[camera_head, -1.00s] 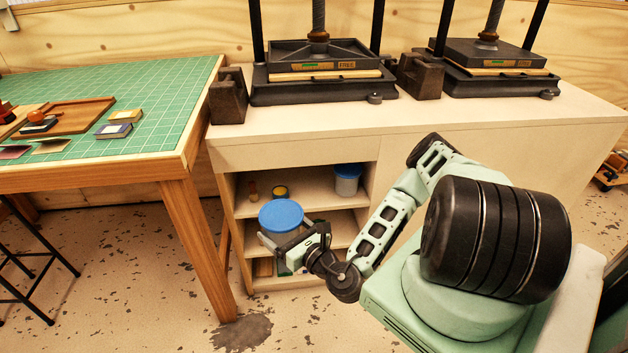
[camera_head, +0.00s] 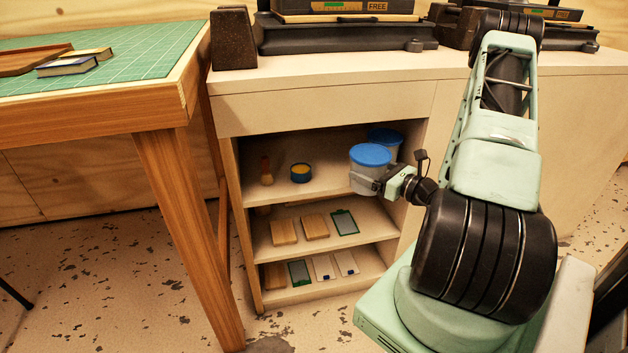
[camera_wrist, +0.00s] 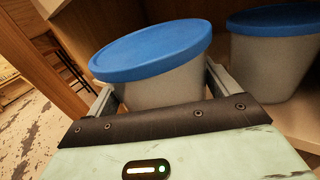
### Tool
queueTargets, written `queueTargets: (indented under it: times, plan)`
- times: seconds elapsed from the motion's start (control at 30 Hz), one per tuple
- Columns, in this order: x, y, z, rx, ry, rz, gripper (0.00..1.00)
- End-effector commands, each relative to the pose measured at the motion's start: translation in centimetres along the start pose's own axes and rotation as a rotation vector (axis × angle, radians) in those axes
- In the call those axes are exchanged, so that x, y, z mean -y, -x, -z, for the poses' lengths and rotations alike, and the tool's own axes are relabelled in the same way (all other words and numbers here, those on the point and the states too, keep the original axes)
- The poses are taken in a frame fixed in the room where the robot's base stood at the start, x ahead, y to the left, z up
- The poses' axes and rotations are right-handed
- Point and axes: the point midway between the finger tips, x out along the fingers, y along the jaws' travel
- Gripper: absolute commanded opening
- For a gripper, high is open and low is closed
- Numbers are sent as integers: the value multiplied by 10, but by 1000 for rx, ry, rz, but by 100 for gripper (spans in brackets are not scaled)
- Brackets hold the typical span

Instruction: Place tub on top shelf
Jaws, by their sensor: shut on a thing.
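A grey tub with a blue lid (camera_head: 369,170) is between the fingers of my gripper (camera_head: 378,184), which is shut on it. In the wrist view the held tub (camera_wrist: 160,85) fills the middle, slightly tilted in the picture, with a finger at each side. In the head view it is at the right front of the top shelf (camera_head: 325,180); I cannot tell whether its base touches the board. A second blue-lidded tub (camera_head: 386,138) stands behind it, partly hidden, and shows at the right in the wrist view (camera_wrist: 270,65).
A yellow-and-blue tin (camera_head: 300,173) and a small brush-like item (camera_head: 266,172) stand on the top shelf at left. The middle shelf (camera_head: 275,256) holds blocks and a green-edged plate. The cabinet's left side panel (camera_head: 244,230) borders the opening. A wooden table leg (camera_head: 185,230) stands left.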

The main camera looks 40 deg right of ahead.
Motion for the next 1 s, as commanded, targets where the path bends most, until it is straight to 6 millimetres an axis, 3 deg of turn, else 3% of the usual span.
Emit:
queueTargets:
  times: [0.03, 0.17, 0.27, 0.7, 1.0]
  plan:
    - [8, 4, 7, 0, 6, 6, 61]
    - [18, 11, 4, 1, 2, 10, 61]
    - [20, 5, 2, 1, 1, 9, 61]
    - [20, -98, 2, 2, 1, 8, 61]
    - [21, -126, 1, 1, 0, 11, 61]
